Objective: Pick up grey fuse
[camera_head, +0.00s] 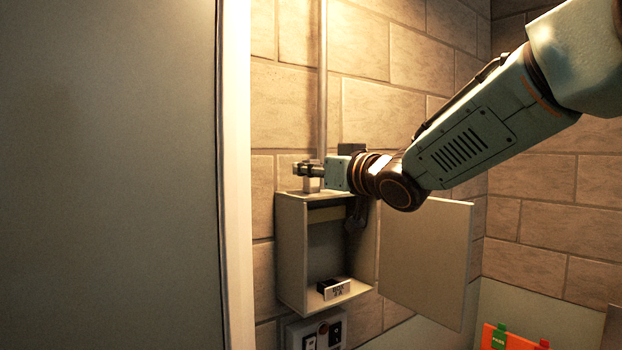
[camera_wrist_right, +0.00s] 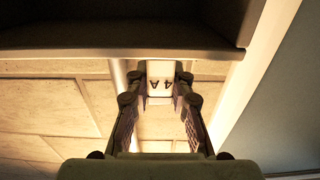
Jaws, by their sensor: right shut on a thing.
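My right gripper (camera_head: 308,170) reaches in from the right and is just above the top of the open wall box (camera_head: 291,250). In the right wrist view its two fingers (camera_wrist_right: 161,80) are closed on the sides of a small pale grey fuse (camera_wrist_right: 159,71) marked "4 A", its lettering upside down. In the head view a light grey piece of this fuse (camera_head: 311,185) shows just under the fingers, close to the box top. I cannot tell whether it touches the box. My left gripper is not in view.
The box door (camera_head: 425,255) stands open to the right. A black piece with a white label (camera_head: 336,290) lies inside at the bottom. A vertical pipe (camera_head: 323,90) runs behind the gripper. A switch panel (camera_head: 317,331) is below, and an orange object (camera_head: 510,340) is at lower right.

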